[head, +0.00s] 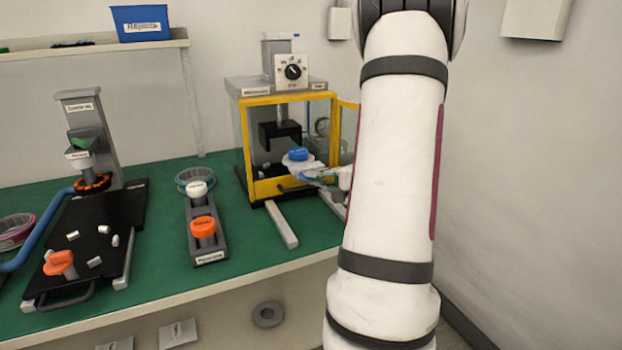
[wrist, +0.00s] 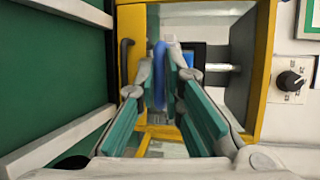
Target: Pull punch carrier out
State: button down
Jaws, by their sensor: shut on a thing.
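The punch carrier's blue knob (head: 298,154) stands at the yellow-framed press (head: 252,150), low in its opening, in the head view. My gripper (head: 310,170) reaches into the opening from the right, right at the knob. In the wrist view my gripper (wrist: 166,72) has its two green-padded fingers on either side of the blue knob (wrist: 159,72) and is shut on it. The carrier's body is mostly hidden by the fingers and the frame.
Two pale rails (head: 282,225) run forward from the press. The yellow guard door (head: 348,125) stands open at the right, partly behind my arm. A block with white and orange knobs (head: 206,240) lies left of the rails. A black fixture (head: 85,240) stands farther left.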

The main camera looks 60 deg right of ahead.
jog(key=shift+s+a+f, duration=0.1)
jog(key=shift+s, duration=0.1)
jog(key=c, duration=1.7)
grip_release()
jog(key=v, duration=1.2)
